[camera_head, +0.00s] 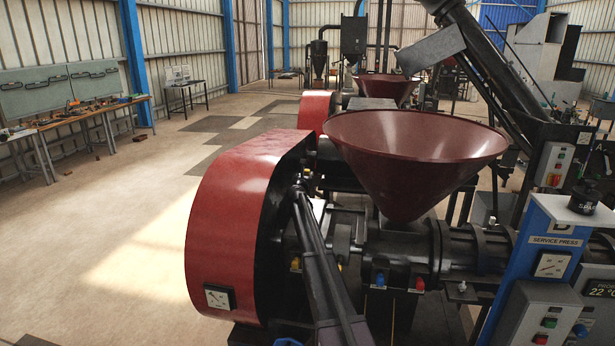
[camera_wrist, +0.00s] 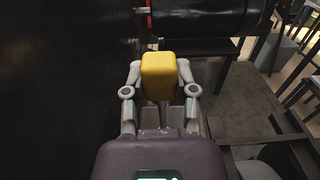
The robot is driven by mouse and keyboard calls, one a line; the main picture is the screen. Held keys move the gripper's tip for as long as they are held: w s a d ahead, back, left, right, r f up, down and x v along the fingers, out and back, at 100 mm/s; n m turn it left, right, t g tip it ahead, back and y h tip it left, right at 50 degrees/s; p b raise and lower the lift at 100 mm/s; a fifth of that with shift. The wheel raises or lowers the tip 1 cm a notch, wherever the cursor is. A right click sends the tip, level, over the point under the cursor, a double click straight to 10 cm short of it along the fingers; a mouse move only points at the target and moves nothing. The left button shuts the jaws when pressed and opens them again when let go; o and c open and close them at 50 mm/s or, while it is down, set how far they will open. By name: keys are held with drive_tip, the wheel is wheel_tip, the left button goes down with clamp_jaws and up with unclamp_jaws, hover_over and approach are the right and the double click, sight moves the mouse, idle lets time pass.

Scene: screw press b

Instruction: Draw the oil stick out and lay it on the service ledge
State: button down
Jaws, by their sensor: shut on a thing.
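In the wrist view, a yellow block-shaped grip (camera_wrist: 159,66), which looks like the oil stick's handle, sits between the two fingers of my gripper (camera_wrist: 160,80). The fingers are shut on it from both sides. The stick's shaft is hidden below the handle, so I cannot tell how far it sits in the machine. In the head view, my arm reaches in beside the red guard, and my gripper cannot be made out there. I cannot pick out the service ledge for certain in either view.
The red rounded guard (camera_head: 235,225) stands left of my arm. The dark red hopper (camera_head: 415,175) is above and right. A blue control post (camera_head: 527,250) marked "SERVICE PRESS" stands at right. In the wrist view, a black cylinder (camera_wrist: 205,18) lies close beyond the handle. Open floor (camera_head: 110,230) lies left.

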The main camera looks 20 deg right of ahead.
sight(307, 170)
drive_tip(key=shift+r+p, duration=1.6)
idle(0.5)
